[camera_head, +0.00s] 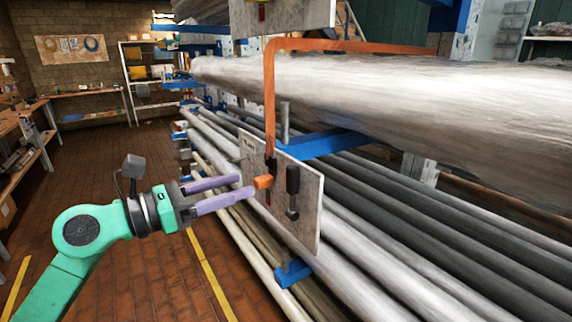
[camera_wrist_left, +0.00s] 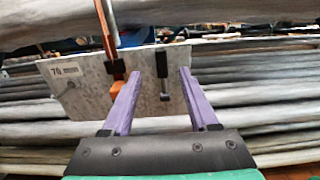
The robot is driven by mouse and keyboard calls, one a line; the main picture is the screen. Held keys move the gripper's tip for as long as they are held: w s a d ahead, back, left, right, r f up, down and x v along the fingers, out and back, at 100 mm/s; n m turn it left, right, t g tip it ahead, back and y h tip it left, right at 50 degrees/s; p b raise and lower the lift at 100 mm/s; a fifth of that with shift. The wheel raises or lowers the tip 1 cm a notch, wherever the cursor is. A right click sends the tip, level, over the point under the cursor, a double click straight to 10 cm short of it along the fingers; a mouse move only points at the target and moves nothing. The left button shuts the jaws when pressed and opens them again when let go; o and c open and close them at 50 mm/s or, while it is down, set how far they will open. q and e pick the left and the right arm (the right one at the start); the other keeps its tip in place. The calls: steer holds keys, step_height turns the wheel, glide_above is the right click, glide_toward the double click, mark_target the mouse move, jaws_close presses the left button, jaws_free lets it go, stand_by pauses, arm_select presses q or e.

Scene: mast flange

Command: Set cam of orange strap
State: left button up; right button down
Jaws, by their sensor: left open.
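The orange strap (camera_head: 269,95) runs over the big grey mast (camera_head: 400,85) and down to a grey plate (camera_head: 307,222) in the head view. The strap's cam, with a black body and an orange lever (camera_head: 264,182), sits on the plate's left part. In the left wrist view the strap (camera_wrist_left: 107,30) enters the black cam body (camera_wrist_left: 115,69), and the orange lever (camera_wrist_left: 118,88) is below it. My left gripper (camera_head: 248,190) has purple fingers, open, with tips close to the lever. In the wrist view the lever is near the left finger; contact cannot be told. My right gripper is not in view.
A black fitting (camera_head: 292,188) is on the plate, right of the cam. A second plate (camera_head: 285,14) is above. Several grey poles (camera_head: 400,265) lie under the mast on blue rack arms (camera_head: 320,143). Brick floor (camera_head: 140,270) is free at the left.

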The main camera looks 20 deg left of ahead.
mark_target(288, 169)
arm_select(q)
steer(key=p+x, duration=0.3)
steer(key=x, duration=0.3)
steer(key=p+x, duration=0.3)
steer(key=x, duration=0.2)
steer(key=shift+w+d+r, duration=0.2)
steer(key=shift+w+r, duration=0.05)
steer(key=shift+w, duration=0.1)
steer(key=shift+w+d+f, duration=0.1)
steer(key=shift+f, duration=0.05)
jaws_close()
stand_by(0.5)
